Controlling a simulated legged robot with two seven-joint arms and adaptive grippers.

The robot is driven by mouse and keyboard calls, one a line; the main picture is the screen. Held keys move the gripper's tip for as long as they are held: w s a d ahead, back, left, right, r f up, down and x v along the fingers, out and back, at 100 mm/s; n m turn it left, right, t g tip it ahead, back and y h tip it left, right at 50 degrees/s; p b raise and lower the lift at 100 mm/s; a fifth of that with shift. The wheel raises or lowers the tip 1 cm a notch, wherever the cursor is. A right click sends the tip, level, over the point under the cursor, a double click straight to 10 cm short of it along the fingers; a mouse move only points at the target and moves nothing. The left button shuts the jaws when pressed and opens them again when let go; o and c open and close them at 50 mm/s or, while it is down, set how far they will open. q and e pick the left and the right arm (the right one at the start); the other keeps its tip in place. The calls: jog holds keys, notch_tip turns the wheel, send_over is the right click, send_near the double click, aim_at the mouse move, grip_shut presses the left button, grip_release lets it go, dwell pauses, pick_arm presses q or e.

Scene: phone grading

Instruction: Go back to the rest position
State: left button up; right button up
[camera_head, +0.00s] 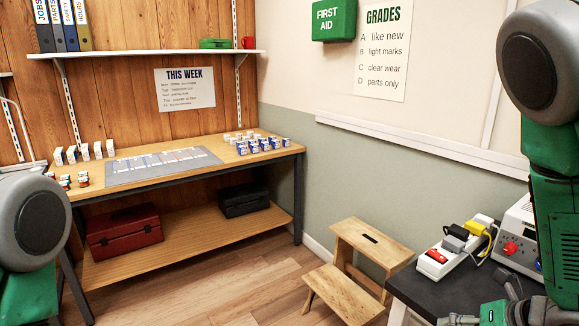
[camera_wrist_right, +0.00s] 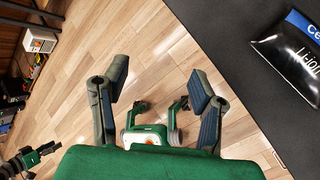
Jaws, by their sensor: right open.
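My right arm comes down the right side of the head view. Its gripper (camera_head: 490,312) is partly cut off at the bottom edge, beside the dark bench. In the right wrist view the two fingers of my right gripper (camera_wrist_right: 158,100) stand wide apart. Of my left arm, a grey and green joint shows at the left edge of the head view. I cannot make out its gripper.
A dark worktop (camera_head: 420,290) with a power strip (camera_head: 436,262) lies close to my right gripper. A black Li-ion pouch (camera_wrist_right: 290,58) lies on a dark surface. A wooden step stool (camera_head: 345,290) stands on the floor. A wooden bench (camera_head: 250,166) holds small boxes.

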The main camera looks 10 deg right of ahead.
jog(key=s+a+f+m+g+h, duration=0.1)
jog(key=s+a+f+m+g, duration=0.2)
jog(key=s+f+m, duration=0.6)
jog(key=s+a+f+m+g+h, duration=0.1)
jog(key=s+a+f+m+g, duration=0.2)
jog(key=s+f+m, duration=0.6)
jog(key=s+a+m, duration=0.2)
jog(key=s+m, duration=0.1)
jog(key=m, duration=0.8)
jog(key=shift+f+m+h, duration=0.2)
jog(key=shift+m+h, duration=0.1)
jog(key=shift+h, duration=0.1)
